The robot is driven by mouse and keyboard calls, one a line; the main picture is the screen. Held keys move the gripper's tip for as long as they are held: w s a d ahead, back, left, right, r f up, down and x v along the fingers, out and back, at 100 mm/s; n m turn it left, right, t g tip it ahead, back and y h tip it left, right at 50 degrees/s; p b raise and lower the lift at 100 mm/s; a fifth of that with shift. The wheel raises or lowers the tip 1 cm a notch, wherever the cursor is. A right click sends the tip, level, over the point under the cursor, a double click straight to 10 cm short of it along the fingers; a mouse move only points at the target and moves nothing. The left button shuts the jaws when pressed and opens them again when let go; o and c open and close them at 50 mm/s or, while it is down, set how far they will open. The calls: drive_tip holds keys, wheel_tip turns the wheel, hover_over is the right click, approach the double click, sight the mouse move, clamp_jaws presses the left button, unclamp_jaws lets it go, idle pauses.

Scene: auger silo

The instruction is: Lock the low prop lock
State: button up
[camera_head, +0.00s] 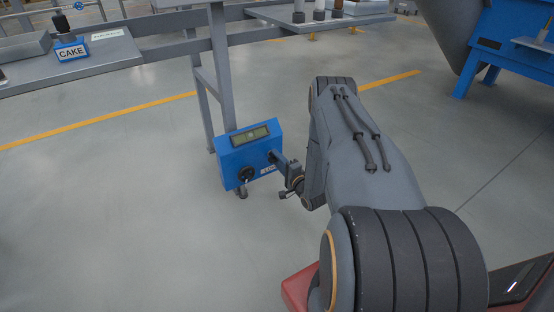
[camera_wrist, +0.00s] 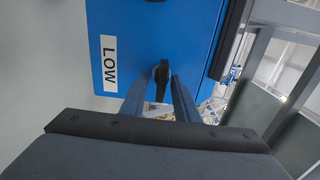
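The low prop lock is a blue box (camera_head: 240,152) on a grey post, with a small display on its upper face. A white LOW label (camera_wrist: 110,63) shows on it in the wrist view. A black turn handle (camera_wrist: 161,75) stands out from the box beside the label. My gripper (camera_wrist: 160,88) is open, with its two fingers on either side of that handle near their tips. I cannot tell whether they touch it. In the head view my gripper (camera_head: 277,159) reaches the box's right side from the right.
Grey bench frames cross the back, with a CAKE sign (camera_head: 72,51) on the left table. A blue-legged machine (camera_head: 510,45) stands at the back right. The floor (camera_head: 120,210) to the left of the box is clear.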

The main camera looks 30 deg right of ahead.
drive_tip(key=shift+s, duration=0.1)
drive_tip(key=s+p, duration=0.2)
drive_tip(key=s, duration=0.5)
drive_tip(key=shift+s+d+p, duration=0.15)
drive_tip(key=shift+s+p, duration=0.15)
idle(0.4)
